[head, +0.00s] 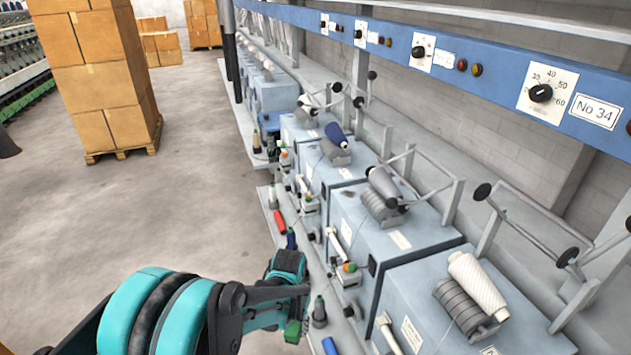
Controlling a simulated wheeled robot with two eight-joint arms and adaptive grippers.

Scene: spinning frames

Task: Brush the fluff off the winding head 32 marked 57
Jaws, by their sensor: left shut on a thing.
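My left gripper (297,300) reaches in from the lower left, over the narrow ledge along the front of the winding machine. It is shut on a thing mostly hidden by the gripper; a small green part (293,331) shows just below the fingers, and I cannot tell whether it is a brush. A row of winding heads runs away from me, with a white cone (478,285) nearest, then a grey cone (383,184) and a dark blue cone (336,135). I cannot make out a 32, a 57 or any fluff. My right gripper is not in view.
Thin bracket arms (522,210) stick out behind the cones. Stacked cartons (95,75) stand left; the floor between is clear.

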